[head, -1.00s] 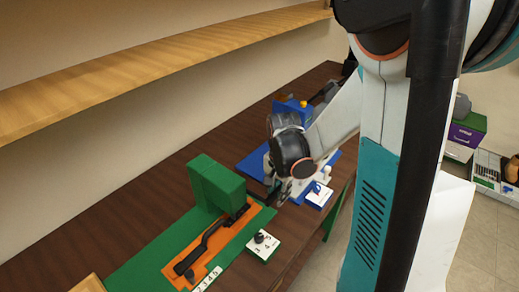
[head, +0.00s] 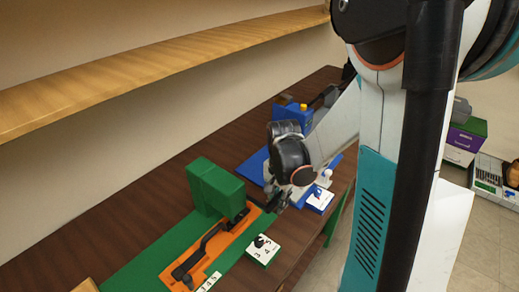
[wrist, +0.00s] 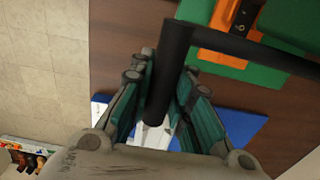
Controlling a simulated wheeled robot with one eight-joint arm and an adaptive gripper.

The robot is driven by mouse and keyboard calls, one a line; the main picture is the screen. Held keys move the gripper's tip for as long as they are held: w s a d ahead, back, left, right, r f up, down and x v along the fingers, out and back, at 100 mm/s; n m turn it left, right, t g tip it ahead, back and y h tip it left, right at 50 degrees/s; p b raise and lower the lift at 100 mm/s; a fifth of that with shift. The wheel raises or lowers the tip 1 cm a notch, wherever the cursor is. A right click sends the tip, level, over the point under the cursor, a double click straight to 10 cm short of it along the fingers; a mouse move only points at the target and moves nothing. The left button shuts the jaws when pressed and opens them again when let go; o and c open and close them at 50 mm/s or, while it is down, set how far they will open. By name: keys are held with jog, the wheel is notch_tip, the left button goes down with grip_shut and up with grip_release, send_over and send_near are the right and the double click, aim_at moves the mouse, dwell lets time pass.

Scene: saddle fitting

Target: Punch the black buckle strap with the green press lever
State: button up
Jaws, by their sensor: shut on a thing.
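The green press (head: 215,190) stands on a green base in the head view. The black buckle strap (head: 207,240) lies along an orange bed (head: 190,268), its far end running under the press head. In the wrist view part of the strap (wrist: 243,18) shows at the top right over orange. My gripper (head: 276,203) is at the right side of the press. In the wrist view my gripper (wrist: 160,105) has its fingers closed on both sides of the black lever grip (wrist: 170,70). A thin black rod runs from the grip toward the press.
A white block with a black knob and numbers (head: 262,250) stands right of the orange bed. A blue station (head: 252,168) with a second white block (head: 320,200) lies behind my gripper. A wooden shelf (head: 160,62) runs along the wall. The table's front edge is close.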

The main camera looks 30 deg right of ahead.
aim_at(278, 195)
jog(key=shift+w+r+p, duration=0.15)
jog(key=shift+r+p, duration=0.85)
jog(key=shift+r, duration=0.65)
